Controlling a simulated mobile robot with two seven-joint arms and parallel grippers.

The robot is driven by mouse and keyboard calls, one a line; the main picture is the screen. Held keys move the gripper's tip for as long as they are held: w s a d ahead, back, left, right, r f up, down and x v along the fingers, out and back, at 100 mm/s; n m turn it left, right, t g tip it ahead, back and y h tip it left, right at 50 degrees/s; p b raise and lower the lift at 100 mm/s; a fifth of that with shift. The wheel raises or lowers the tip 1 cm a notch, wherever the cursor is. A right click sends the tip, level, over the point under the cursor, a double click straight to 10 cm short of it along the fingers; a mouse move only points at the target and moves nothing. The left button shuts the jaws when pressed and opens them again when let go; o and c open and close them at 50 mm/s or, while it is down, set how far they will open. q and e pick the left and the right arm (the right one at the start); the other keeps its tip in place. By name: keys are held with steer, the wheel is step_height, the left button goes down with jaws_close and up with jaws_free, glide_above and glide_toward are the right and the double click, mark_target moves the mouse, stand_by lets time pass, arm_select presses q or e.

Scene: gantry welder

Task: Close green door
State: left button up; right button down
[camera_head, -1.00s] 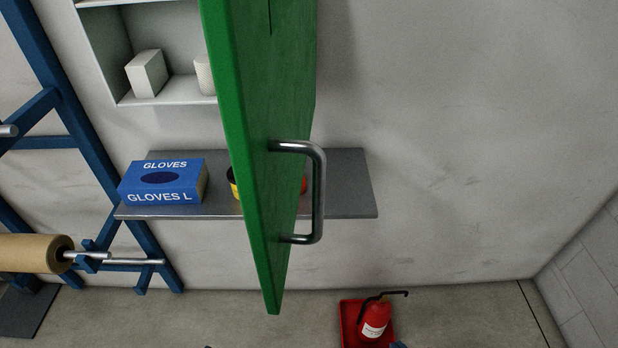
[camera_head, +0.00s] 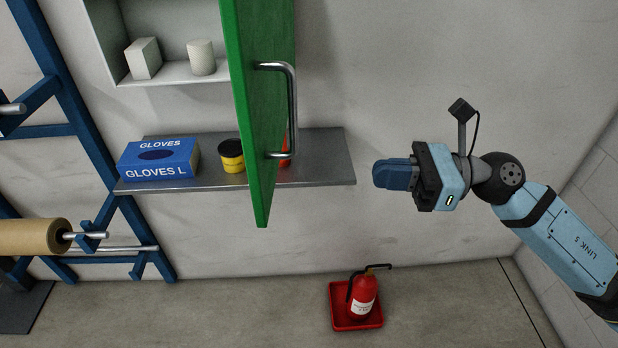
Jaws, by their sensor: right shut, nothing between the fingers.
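The green door (camera_head: 259,120) stands open, swung out from the grey wall cabinet (camera_head: 172,75) and seen nearly edge-on. Its metal handle (camera_head: 292,110) is on the right face of the door. My right gripper (camera_head: 378,174) is shut and empty, to the right of the handle and lower in the picture, apart from the door. Its fingers point left. My left gripper is not in view.
A grey shelf (camera_head: 325,158) below the cabinet holds a glove box (camera_head: 158,160), a yellow-and-black tin (camera_head: 231,156) and a partly hidden red item (camera_head: 284,152). A fire extinguisher (camera_head: 363,294) stands in a red tray (camera_head: 340,320). A blue rack (camera_head: 60,90) is at left.

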mark_target(275, 169)
steer(key=a+p, duration=0.1)
steer(key=a, duration=0.3)
steer(key=w+a+p, duration=0.1)
steer(key=a+p, duration=0.1)
steer(key=a, duration=0.2)
steer(key=a+p, duration=0.1)
steer(key=a, duration=0.3)
steer(key=shift+w+a+r, duration=0.1)
steer(key=shift+w+a, duration=0.3)
steer(key=shift+a+p, duration=0.3)
steer(key=shift+a, duration=0.2)
steer(key=shift+w, duration=0.1)
